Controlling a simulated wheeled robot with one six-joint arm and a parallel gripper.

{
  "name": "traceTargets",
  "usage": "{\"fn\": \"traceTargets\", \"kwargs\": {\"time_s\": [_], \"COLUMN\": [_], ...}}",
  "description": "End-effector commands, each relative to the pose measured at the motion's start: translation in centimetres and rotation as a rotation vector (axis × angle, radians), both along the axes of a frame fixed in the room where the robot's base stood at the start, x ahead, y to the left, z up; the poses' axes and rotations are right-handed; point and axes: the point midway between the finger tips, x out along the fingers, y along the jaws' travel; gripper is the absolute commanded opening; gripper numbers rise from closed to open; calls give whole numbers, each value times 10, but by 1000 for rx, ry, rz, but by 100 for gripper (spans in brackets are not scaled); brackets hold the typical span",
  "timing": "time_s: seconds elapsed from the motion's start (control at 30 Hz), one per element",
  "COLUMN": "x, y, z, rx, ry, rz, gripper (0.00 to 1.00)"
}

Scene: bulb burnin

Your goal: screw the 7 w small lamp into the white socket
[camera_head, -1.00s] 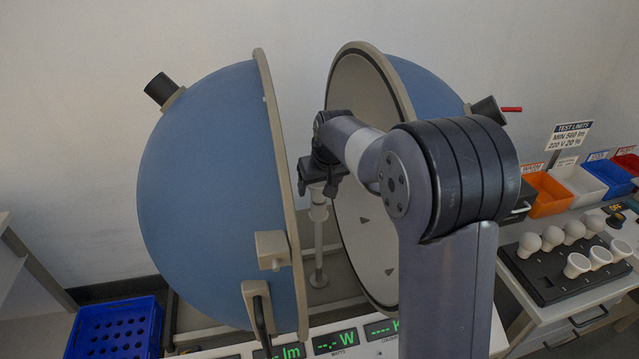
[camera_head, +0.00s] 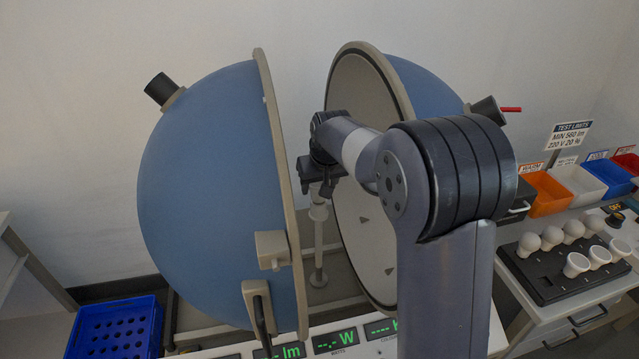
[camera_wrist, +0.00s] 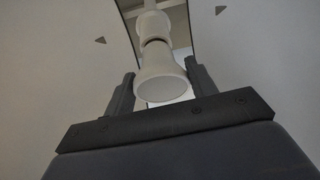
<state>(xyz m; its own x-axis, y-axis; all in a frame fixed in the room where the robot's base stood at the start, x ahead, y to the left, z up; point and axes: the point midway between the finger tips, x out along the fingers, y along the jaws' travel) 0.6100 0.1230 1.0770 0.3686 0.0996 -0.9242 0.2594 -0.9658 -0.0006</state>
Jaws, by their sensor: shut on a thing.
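My gripper (camera_head: 318,186) is between the two blue sphere halves, over the thin post. In the wrist view its two dark fingers (camera_wrist: 160,74) are shut on a white lamp (camera_wrist: 162,88), with the lamp's round pale face towards the camera. The white socket (camera_wrist: 153,24) is straight beyond the lamp, in line with it. The lamp's narrow end meets or nearly meets the socket; I cannot tell how deep it sits. In the head view the socket (camera_head: 318,212) tops the upright post below my gripper, and the lamp is mostly hidden by the gripper.
The left half (camera_head: 210,190) and right half (camera_head: 362,165) of the sphere stand close on both sides of my arm. A black tray (camera_head: 545,285) with several white lamps is at right, below coloured bins (camera_head: 548,192). A blue crate (camera_head: 112,330) is at lower left.

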Motion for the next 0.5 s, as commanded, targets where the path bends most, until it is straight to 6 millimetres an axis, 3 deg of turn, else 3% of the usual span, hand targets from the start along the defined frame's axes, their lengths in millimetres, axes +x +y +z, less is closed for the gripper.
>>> {"fn": "traceTargets", "kwargs": {"time_s": [0.5], "x": [3], "y": [2], "z": [0], "rx": [-3], "ry": [-4], "rz": [-408], "gripper": [31]}}
